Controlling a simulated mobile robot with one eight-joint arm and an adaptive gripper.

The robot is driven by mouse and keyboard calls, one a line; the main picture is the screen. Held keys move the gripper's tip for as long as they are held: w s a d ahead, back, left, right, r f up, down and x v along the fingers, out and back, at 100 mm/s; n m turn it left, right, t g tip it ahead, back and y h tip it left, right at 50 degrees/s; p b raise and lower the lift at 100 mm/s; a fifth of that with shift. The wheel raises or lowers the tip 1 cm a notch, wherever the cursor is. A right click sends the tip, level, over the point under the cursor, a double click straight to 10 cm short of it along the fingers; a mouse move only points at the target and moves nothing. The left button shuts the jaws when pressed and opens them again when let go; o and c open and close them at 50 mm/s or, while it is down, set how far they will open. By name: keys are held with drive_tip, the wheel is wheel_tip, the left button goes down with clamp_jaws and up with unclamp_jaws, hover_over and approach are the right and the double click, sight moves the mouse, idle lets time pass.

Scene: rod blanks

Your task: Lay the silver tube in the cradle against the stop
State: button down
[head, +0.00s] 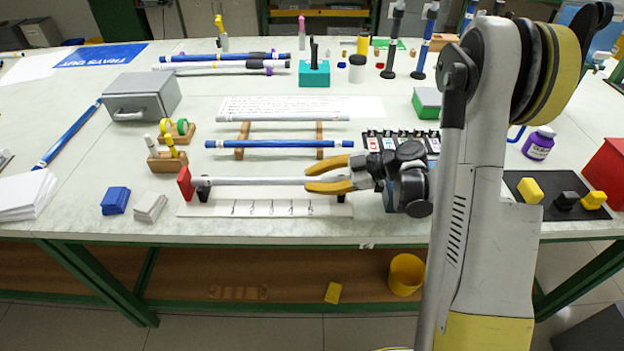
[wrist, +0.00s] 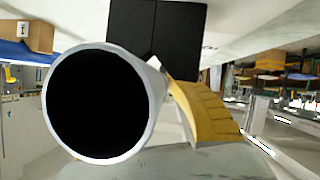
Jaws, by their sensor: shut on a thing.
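The silver tube (head: 250,181) lies level and left to right above the cradle's black supports (head: 204,195). Its left end is at the red stop (head: 185,183); I cannot tell whether they touch. My gripper (head: 308,179) comes from the right with its yellow fingers shut on the tube's right part. In the wrist view the tube's open end (wrist: 157,100) fills the left side, with one yellow finger (wrist: 207,112) beside it. The right black support is partly hidden by the gripper. Whether the tube rests on the supports is unclear.
A white marked board (head: 262,209) lies in front of the cradle. Behind it, a blue tube (head: 260,143) and a grey tube (head: 285,118) lie on wooden rails (head: 242,133). Blue (head: 115,200) and white (head: 149,207) blocks stand at front left.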

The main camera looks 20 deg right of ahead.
drive_tip(key=shift+w+a, duration=0.15)
drive_tip(key=shift+a, duration=0.35)
idle(0.4)
drive_tip(key=c, duration=1.3)
unclamp_jaws()
